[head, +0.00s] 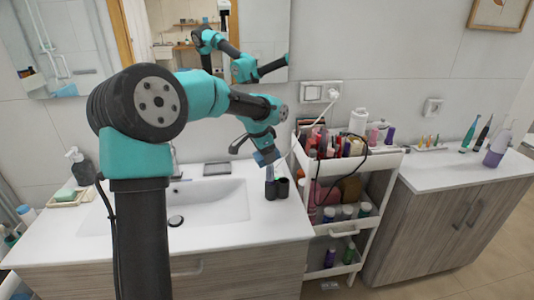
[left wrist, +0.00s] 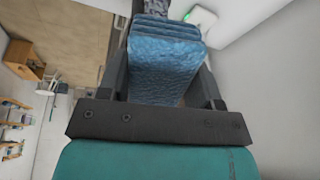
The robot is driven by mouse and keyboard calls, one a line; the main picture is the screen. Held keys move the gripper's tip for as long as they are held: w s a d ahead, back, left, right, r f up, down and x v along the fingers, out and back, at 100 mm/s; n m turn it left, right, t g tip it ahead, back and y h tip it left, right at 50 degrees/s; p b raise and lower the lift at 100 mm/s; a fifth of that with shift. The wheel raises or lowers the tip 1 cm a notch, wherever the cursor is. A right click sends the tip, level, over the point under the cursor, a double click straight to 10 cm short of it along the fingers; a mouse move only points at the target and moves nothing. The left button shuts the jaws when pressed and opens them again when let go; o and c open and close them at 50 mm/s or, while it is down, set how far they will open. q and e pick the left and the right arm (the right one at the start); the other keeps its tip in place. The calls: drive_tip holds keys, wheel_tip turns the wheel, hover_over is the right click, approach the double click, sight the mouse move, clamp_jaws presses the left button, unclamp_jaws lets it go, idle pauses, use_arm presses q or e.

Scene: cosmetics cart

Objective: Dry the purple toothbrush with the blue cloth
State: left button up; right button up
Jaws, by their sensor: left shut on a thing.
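My left gripper (head: 266,156) hangs above the right end of the sink counter, beside the cart. It is shut on the folded blue cloth (left wrist: 165,60), which fills the space between the fingers in the left wrist view. The cloth also shows as a small blue patch in the head view (head: 265,158). Just below it stand dark cups (head: 283,188); a thin upright thing shows at the left cup, too small to tell whether it is the purple toothbrush. I cannot make out the purple toothbrush for sure. My right gripper is not in view.
A white cart (head: 376,163) crowded with cosmetics stands right of the sink counter. A white sink (head: 220,205) lies left of the cups. A teal electric toothbrush (head: 469,134) and a purple device (head: 496,148) stand on the right cabinet. A soap dish (head: 68,198) sits far left.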

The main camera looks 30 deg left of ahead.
use_arm(q)
drive_tip(key=shift+w+d, duration=0.1)
drive_tip(key=shift+w+d+f, duration=0.15)
drive_tip(key=shift+w+d, duration=0.15)
drive_tip(key=shift+d, duration=0.05)
drive_tip(key=shift+d, duration=0.1)
drive_tip(key=shift+w+d, duration=0.4)
drive_tip(key=shift+a, duration=0.1)
drive_tip(key=shift+s+a+r, duration=0.2)
drive_tip(key=shift+s+a, duration=0.2)
idle(0.4)
